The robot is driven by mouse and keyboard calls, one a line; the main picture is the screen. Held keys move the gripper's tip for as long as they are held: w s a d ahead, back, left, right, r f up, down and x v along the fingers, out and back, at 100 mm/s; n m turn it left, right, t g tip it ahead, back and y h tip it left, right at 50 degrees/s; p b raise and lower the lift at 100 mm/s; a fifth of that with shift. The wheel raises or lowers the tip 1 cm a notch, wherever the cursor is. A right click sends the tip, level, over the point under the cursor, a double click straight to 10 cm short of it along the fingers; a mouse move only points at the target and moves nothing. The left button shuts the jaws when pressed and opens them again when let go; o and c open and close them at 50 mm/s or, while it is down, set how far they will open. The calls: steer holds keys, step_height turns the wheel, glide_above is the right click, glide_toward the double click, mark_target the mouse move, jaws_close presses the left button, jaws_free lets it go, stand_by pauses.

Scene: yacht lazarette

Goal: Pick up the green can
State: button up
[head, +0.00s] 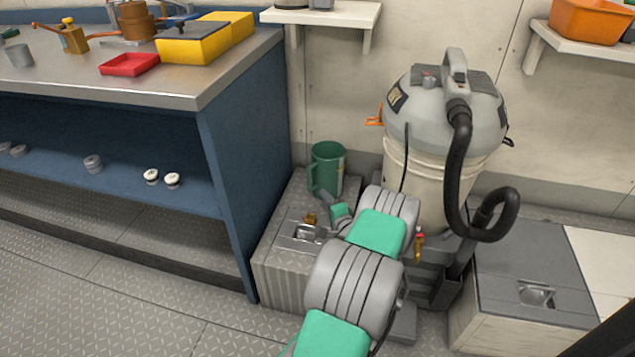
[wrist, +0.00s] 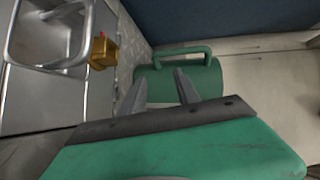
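The green can (head: 327,170) has a side handle and stands upright on a grey ribbed locker (head: 268,262) between the blue bench and the vacuum. In the wrist view the can (wrist: 208,82) lies straight ahead, its handle toward the top of the picture. My gripper (head: 329,203) is low in front of the can, just above the locker top. In the wrist view my gripper (wrist: 160,77) is open, its two grey fingers apart and pointing at the can's side. Nothing is held. Whether the fingertips touch the can cannot be told.
A small brass object (head: 310,218) sits by the locker's metal latch (head: 303,233), left of my gripper. A grey vacuum (head: 446,120) with a black hose stands close to the right. The blue bench (head: 245,150) is close on the left. A wall is behind the can.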

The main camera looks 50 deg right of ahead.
mark_target(314, 189)
steer(key=b+x, duration=0.1)
steer(key=x, duration=0.1)
steer(key=b+x, duration=0.1)
steer(key=x, duration=0.2)
steer(key=f+b+x, duration=0.1)
steer(key=b+x, duration=0.1)
steer(key=x, duration=0.1)
steer(key=shift+f, duration=0.1)
steer(key=shift+w+d, duration=0.15)
steer(key=shift+w, duration=0.05)
steer(key=shift+c, duration=0.6)
jaws_close()
stand_by(0.4)
